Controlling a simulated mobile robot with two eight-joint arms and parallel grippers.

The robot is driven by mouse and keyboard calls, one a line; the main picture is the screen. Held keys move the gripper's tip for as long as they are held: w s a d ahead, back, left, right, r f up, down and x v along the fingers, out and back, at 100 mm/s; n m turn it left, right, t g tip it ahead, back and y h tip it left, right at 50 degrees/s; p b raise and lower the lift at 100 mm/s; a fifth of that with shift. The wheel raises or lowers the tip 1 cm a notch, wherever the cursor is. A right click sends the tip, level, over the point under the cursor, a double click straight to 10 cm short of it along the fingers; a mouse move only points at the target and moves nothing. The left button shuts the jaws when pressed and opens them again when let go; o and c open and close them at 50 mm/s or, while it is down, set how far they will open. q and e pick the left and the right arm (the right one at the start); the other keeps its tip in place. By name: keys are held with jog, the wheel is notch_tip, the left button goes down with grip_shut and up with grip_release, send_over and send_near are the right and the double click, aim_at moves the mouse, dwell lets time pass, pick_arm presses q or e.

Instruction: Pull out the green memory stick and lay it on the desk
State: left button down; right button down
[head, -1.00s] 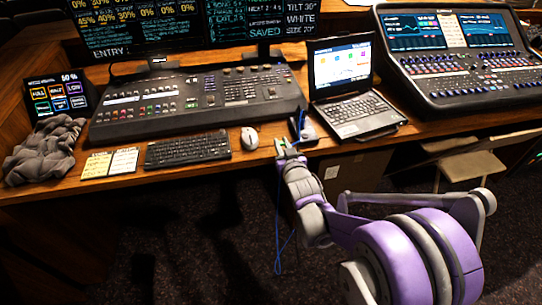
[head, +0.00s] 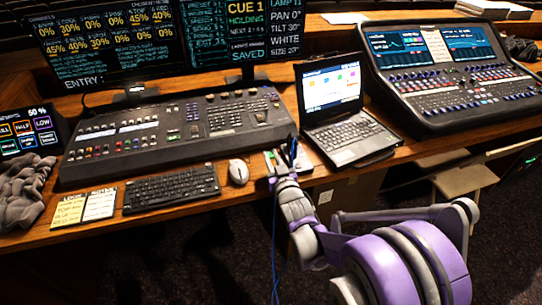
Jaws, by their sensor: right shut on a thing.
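My right gripper (head: 277,168) is at the front edge of the desk, right of the mouse and in front of the laptop (head: 340,130). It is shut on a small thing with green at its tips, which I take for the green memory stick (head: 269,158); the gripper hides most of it. A thin blue cord (head: 274,245) hangs from there below the desk edge. A dark blue upright object stands right behind the fingers. I cannot tell whether the stick touches anything. My left gripper is not in view.
The mouse (head: 238,172), keyboard (head: 171,188) and two note cards (head: 84,206) lie left along the front of the desk (head: 200,225). A lighting console (head: 180,128) stands behind them. A grey cloth (head: 22,188) lies far left. A mixing console (head: 450,75) stands right.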

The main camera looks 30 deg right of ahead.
jog(key=shift+f+b, duration=1.8)
jog(key=shift+f, duration=0.9)
jog(key=c, duration=0.7)
grip_release()
jog(key=s+a+f+n+g+y, duration=0.1)
jog(key=s+a+f+g, duration=0.3)
jog(key=s, duration=0.6)
jog(key=s+a+f+n+g+y, duration=0.15)
jog(key=s+a+g, duration=0.35)
jog(key=s, duration=0.5)
jog(key=s+a+f+n+g+y, duration=0.1)
jog(key=s+a+f+g+y, duration=0.15)
jog(key=s+a, duration=0.6)
notch_tip(320, 180, up, 16)
jog(key=d+p, duration=0.2)
jog(key=p, duration=1.3)
jog(key=shift+w+d+r+m+h, duration=0.2)
jog(key=shift+w+d+m+h, duration=0.15)
jog(key=shift+w+h, duration=0.05)
